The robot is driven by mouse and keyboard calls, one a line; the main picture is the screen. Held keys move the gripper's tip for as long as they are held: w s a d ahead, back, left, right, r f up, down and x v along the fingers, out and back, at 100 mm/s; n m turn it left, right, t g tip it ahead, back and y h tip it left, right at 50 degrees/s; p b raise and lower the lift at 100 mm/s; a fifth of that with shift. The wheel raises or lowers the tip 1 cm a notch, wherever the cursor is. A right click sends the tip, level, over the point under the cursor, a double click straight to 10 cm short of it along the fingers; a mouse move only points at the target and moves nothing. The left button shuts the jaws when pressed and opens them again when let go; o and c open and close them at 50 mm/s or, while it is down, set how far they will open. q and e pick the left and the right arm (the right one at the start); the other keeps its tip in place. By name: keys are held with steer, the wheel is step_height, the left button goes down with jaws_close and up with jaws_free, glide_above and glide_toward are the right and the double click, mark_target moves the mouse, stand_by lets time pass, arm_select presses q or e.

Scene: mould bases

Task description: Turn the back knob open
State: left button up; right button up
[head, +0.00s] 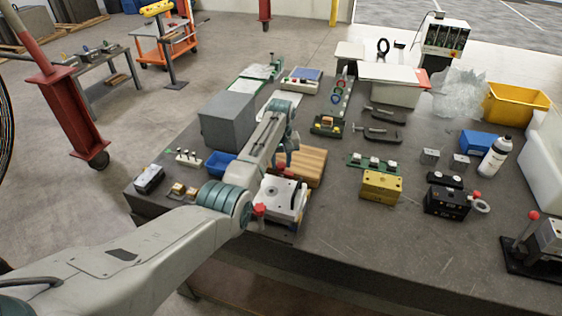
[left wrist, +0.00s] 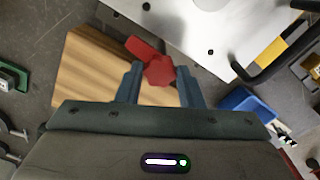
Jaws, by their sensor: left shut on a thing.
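A white mould base (head: 284,197) sits near the front edge of the bench, and its white plate (left wrist: 195,28) fills the top of the left wrist view. A red knob (left wrist: 158,70) with a short red lever stands at its edge. My left gripper (left wrist: 158,78) has its two fingers on either side of this knob and is shut on it. In the head view my left gripper (head: 284,160) is at the back side of the mould base, and its arm covers part of it. Another red knob (head: 259,209) shows at the front of the base. My right gripper is out of view.
A wooden block (head: 309,165) lies right beside the mould base. A grey box (head: 226,121) and a blue bin (head: 219,164) stand to the left. A yellow block (head: 381,187) and clamps (head: 377,132) lie to the right.

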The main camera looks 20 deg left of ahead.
mark_target(281, 165)
arm_select(q)
steer(key=shift+r+n, duration=0.1)
steer(key=shift+n, duration=0.5)
steer(key=shift+w, duration=0.1)
steer(key=o, duration=1)
step_height(281, 165, up, 11)
steer(key=b, duration=0.4)
